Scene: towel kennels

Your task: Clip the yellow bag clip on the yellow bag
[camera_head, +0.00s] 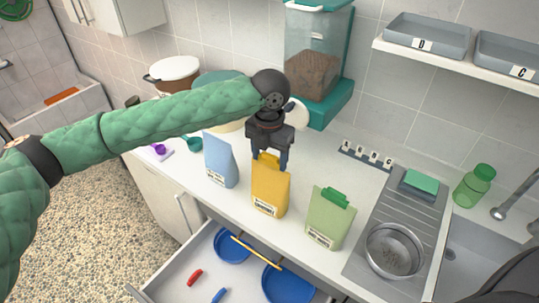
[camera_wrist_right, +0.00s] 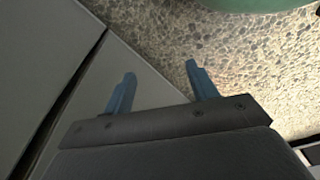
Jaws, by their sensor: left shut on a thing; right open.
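The yellow bag (camera_head: 270,190) stands upright on the counter, between a blue bag and a green bag. My left gripper (camera_head: 270,160) points down over its top and is shut on the yellow bag clip (camera_head: 268,156). The clip is at the bag's top edge and partly hidden by the fingers; I cannot tell if it grips the bag. My right gripper (camera_wrist_right: 158,88) is open and empty in the right wrist view, above the speckled floor and beside a grey panel.
The blue bag (camera_head: 220,160) and the green bag (camera_head: 328,220) with a green clip stand close by. Below, an open drawer (camera_head: 183,262) holds blue dishes, a red clip (camera_head: 195,277) and a blue clip (camera_head: 219,296). A metal bowl (camera_head: 394,250) sits on the drainer at right.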

